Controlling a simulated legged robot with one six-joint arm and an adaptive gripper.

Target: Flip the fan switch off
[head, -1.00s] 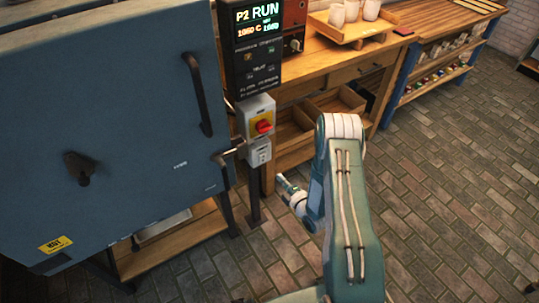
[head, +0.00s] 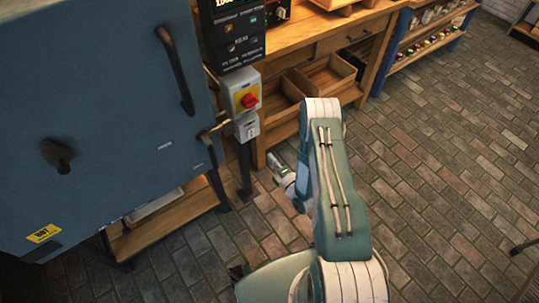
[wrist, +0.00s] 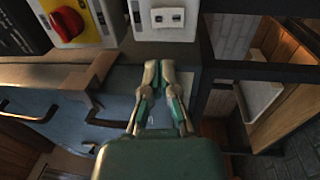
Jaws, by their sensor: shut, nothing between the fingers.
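A small pale switch plate (head: 247,127) is mounted on the post beside the kiln, under a grey box with a red rotary knob (head: 250,101) on yellow. In the wrist view the plate (wrist: 166,18) shows small dark switch parts, and the red knob (wrist: 67,22) is to its left. I cannot read which one is labelled fan, nor the switch position. My gripper (wrist: 158,66) is shut and empty, its fingertips just below the plate in the wrist view, apparently apart from it. In the head view my gripper (head: 272,162) is below and right of the plate.
The blue kiln (head: 95,110) with its long dark handle (head: 176,70) fills the left. A control panel (head: 235,40) is above the knob box. A wooden bench with open drawers (head: 330,75) stands behind. Brick floor (head: 430,190) is clear on the right.

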